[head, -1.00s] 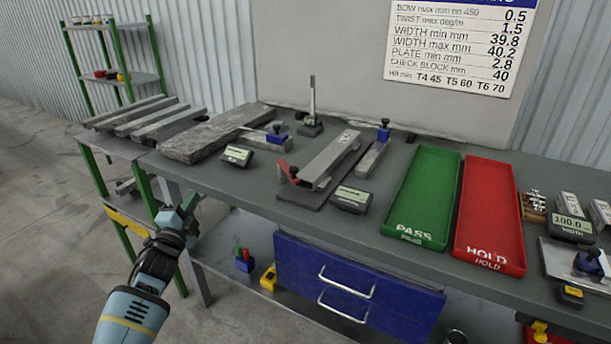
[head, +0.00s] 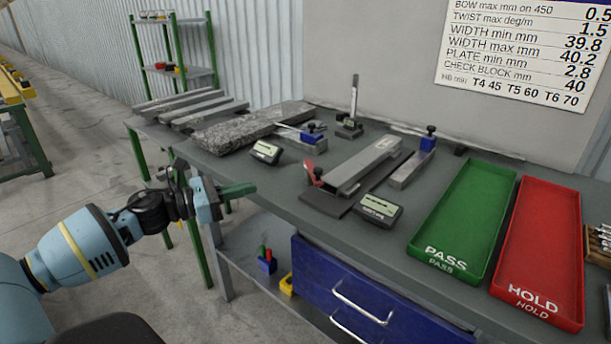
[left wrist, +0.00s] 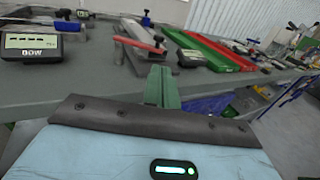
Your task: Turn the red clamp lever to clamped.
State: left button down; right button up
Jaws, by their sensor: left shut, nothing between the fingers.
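The red clamp lever (head: 310,172) is at the near left end of the grey metal fixture (head: 358,172) on the table, beside a dark knob. It also shows as a small red bar in the left wrist view (left wrist: 118,52). My left gripper (head: 250,188) is shut and empty, with its green fingers pointing right. It is in front of the table's left part, apart from the lever and to its left. In the left wrist view the closed fingers (left wrist: 162,88) point towards the table edge. My right gripper is out of view.
A small display (head: 265,152) and a second display (head: 380,209) flank the fixture. A rough grey slab (head: 245,129) lies behind. The green PASS tray (head: 467,215) and red HOLD tray (head: 540,245) are to the right. A blue drawer unit (head: 315,275) is below the tabletop.

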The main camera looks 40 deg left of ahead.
pick_arm(q)
jog(key=shift+w, duration=0.15)
jog(key=p+x, duration=0.2)
jog(key=x, duration=1.1)
jog(key=shift+w+d, duration=0.1)
jog(key=shift+w, duration=0.05)
jog(key=shift+w+d, duration=0.1)
jog(key=shift+w, duration=0.05)
jog(key=shift+d, duration=0.1)
